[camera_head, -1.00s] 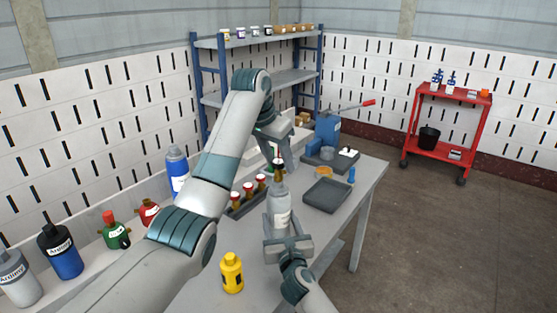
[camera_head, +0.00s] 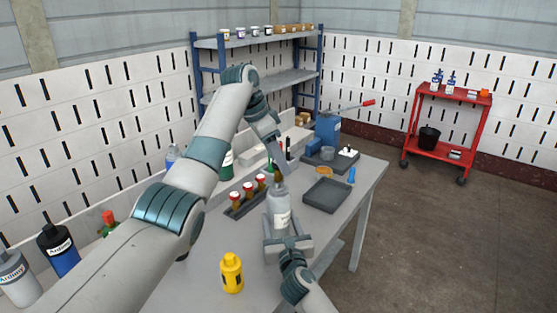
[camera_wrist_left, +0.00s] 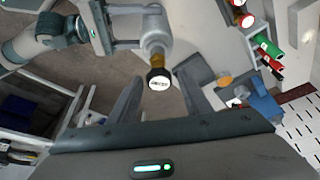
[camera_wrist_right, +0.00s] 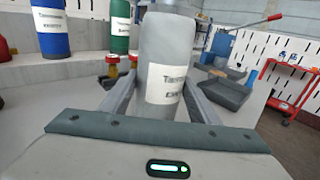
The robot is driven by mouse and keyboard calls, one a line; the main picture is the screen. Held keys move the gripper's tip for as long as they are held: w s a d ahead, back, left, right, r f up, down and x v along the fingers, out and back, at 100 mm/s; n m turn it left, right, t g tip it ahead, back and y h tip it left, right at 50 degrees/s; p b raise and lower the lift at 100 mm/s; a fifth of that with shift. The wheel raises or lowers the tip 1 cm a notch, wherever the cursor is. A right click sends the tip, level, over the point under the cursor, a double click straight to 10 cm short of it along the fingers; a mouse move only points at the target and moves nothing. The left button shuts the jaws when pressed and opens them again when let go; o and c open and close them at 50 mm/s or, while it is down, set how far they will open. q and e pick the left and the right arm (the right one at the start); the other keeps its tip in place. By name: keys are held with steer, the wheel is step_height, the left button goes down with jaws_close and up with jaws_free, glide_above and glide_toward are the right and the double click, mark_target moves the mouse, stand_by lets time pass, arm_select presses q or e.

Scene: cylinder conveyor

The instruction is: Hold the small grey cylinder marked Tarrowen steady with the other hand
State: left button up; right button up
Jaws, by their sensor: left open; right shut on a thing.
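The small grey cylinder (camera_head: 279,212) stands upright over the front of the bench. Its white label reads Tarrowen in the right wrist view (camera_wrist_right: 163,80). My right gripper (camera_head: 288,243) is shut around its lower body. A brass valve tops the cylinder, with a dark cap bearing a white round face (camera_wrist_left: 159,82) in the left wrist view. My left gripper (camera_head: 281,164) is open just above the valve, and in its wrist view the cap lies between its fingertips with gaps on both sides. I cannot tell the exact height between them.
Small red-capped brass pieces stand in a dark rack (camera_head: 243,203) left of the cylinder. A dark tray (camera_head: 326,195) lies to its right. A yellow bottle (camera_head: 231,273) stands at the front. Larger bottles, including a blue one (camera_head: 60,252), stand on the left.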

mark_target(278, 173)
arm_select(q)
steer(key=shift+m, duration=0.3)
stand_by(0.4)
steer(key=shift+f, duration=1.3)
jaws_close()
steer(key=n+t, duration=0.1)
steer(key=n, duration=0.2)
steer(key=n+y, duration=0.1)
steer(key=n, duration=0.2)
steer(key=shift+r+t, duration=0.1)
steer(key=shift+t, duration=0.3)
